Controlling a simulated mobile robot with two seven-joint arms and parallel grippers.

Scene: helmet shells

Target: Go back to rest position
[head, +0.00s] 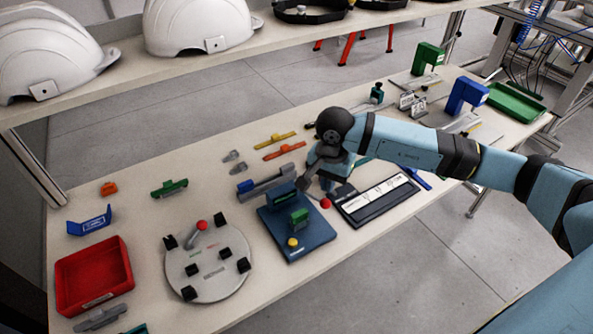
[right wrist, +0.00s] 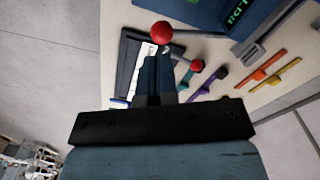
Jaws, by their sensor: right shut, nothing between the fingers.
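My right arm reaches in from the right in the head view. Its gripper (head: 324,182) points down over the table, beside the blue fixture (head: 310,238). In the right wrist view the fingers (right wrist: 158,78) are together with nothing between them. Their tips are close to the red ball knob (right wrist: 162,32) of the fixture's lever; I cannot tell whether they touch it. The knob also shows in the head view (head: 325,203). My left gripper is not in view.
White helmet shells (head: 200,25) stand on the shelf above. A black-framed panel (head: 375,200) lies right of the fixture. A round grey fixture (head: 208,262) and a red tray (head: 93,275) stand at left. Orange and yellow strips (head: 284,150) lie behind. The floor in front is clear.

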